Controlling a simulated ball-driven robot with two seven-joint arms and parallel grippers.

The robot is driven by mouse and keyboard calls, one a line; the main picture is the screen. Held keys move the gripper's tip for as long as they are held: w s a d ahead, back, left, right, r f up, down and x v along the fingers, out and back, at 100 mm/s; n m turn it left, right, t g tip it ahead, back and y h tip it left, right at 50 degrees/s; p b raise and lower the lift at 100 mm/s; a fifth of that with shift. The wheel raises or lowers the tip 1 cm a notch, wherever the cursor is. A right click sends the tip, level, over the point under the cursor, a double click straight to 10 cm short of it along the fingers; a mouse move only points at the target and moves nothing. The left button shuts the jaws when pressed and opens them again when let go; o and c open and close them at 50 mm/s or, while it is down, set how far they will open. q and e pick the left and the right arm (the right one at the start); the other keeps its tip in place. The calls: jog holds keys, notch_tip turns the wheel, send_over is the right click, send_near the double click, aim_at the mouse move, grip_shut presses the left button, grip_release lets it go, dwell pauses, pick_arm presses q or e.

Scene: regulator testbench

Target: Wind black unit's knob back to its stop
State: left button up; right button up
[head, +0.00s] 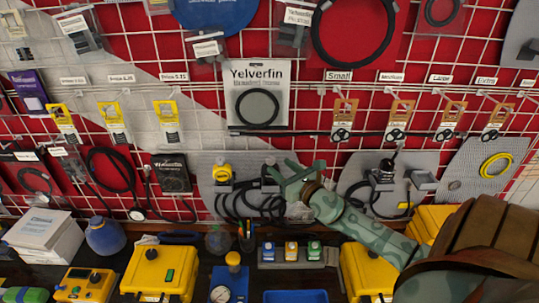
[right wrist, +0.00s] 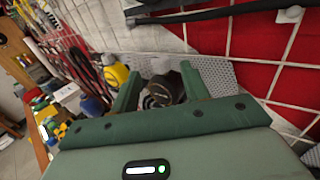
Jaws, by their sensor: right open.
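The black unit (head: 269,184) is mounted on a grey perforated plate on the wall, to the right of a yellow unit (head: 222,173). My right gripper (head: 281,171) is open in front of it and partly hides it. In the right wrist view, the black unit's round dark knob (right wrist: 163,90) shows between the two spread fingers of my right gripper (right wrist: 160,88). I cannot tell whether either finger touches it. The knob's marks are too small to read. My left gripper is not seen.
Black hoses hang below the wall units. Another dark unit (head: 383,176) is on a plate to the right. Below, the bench holds yellow boxes (head: 160,272), a pressure gauge (head: 221,294), a blue tray (head: 296,297) and a stack of white boxes (head: 45,238).

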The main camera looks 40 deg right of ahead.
aim_at(273, 161)
jog(key=w, duration=0.6)
jog(key=shift+w+d+b, duration=0.15)
jog(key=shift+d+b, duration=0.1)
jog(key=shift+b, duration=0.05)
